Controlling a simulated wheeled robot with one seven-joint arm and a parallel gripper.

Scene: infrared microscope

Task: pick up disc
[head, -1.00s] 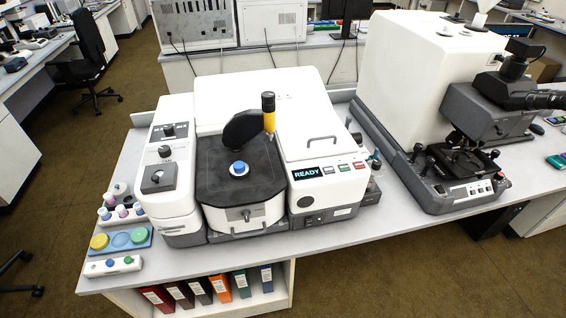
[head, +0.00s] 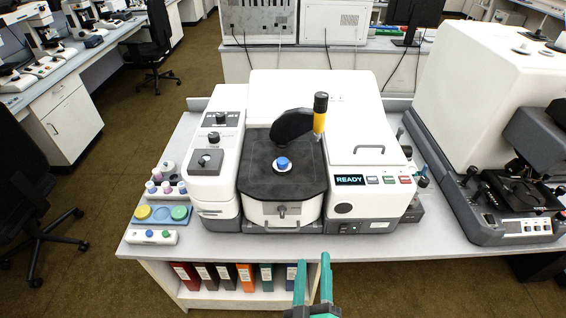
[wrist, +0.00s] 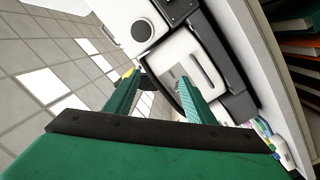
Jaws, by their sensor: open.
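A small blue disc-like piece with a white rim (head: 283,164) sits on the dark top plate (head: 258,183) of the white infrared instrument. A blue tray (head: 160,221) at the table's left end holds a yellow disc (head: 143,212) and a green disc (head: 179,212), with an empty-looking blue round spot between them. My gripper (head: 313,262) has green fingers that stand apart with nothing between them. It is low in front of the table, near the shelf. In the wrist view my gripper (wrist: 160,77) is open and faces the instrument's front; no disc shows clearly there.
A yellow-and-black post (head: 320,115) and a black arm (head: 292,126) rise behind the plate. Small capped vials (head: 167,188) and a white block with buttons (head: 151,237) stand near the tray. A microscope (head: 515,195) stands at right. The table's front strip is clear.

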